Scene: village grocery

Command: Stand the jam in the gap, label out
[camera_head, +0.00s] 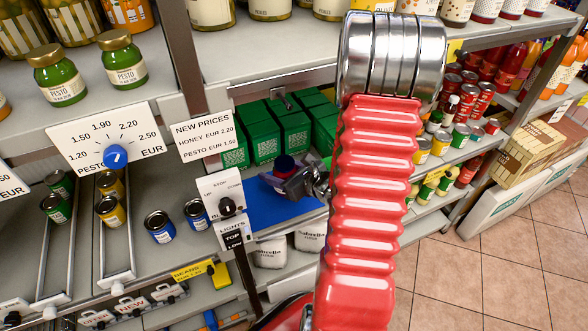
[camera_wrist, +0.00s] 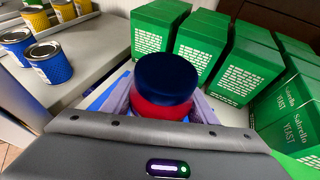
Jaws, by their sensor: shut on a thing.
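The jam is a jar with a dark blue lid and a red body; it shows in the wrist view (camera_wrist: 165,90) and small in the head view (camera_head: 284,163). My gripper (camera_wrist: 160,108) is shut on it, with a jaw on either side of the red body. In the head view my gripper (camera_head: 295,183) is at the shelf, above a blue mat (camera_head: 285,212) and in front of the green boxes. I see the jar from above in the wrist view. Its label and base are hidden. I cannot tell which space is the gap.
Green yeast boxes (camera_wrist: 205,42) stand behind and right of the jar. Yellow and blue tins (camera_wrist: 48,62) stand at the left. A lever panel (camera_head: 225,205) and price signs (camera_head: 205,137) stand left of my gripper. White flour bags (camera_head: 270,252) are below.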

